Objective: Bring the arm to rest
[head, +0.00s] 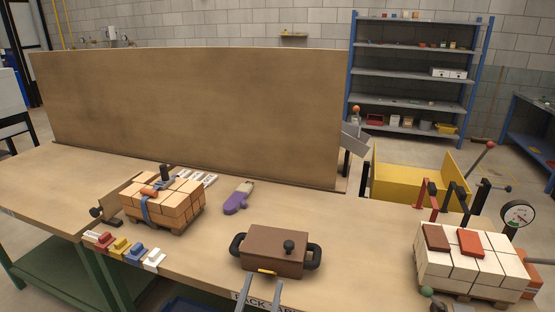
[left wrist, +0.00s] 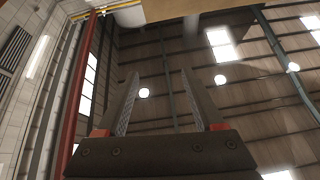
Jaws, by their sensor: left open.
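My left gripper (head: 262,285) shows at the bottom edge of the head view, fingers pointing up, in front of a brown box with black side handles (head: 275,249). I cannot tell whether the fingertips touch the box. In the left wrist view the two fingers of my left gripper (left wrist: 160,80) stand apart with nothing between them, and behind them is the hall's roof with lamps and windows. My right gripper is not in view.
A strapped stack of orange bricks (head: 180,212) stands on the table (head: 60,180) at left, with a purple-grey tool (head: 236,203) near the middle. Pale bricks (head: 470,268) are stacked at right. A tall brown panel (head: 190,115) closes the back. Small coloured blocks line the front left.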

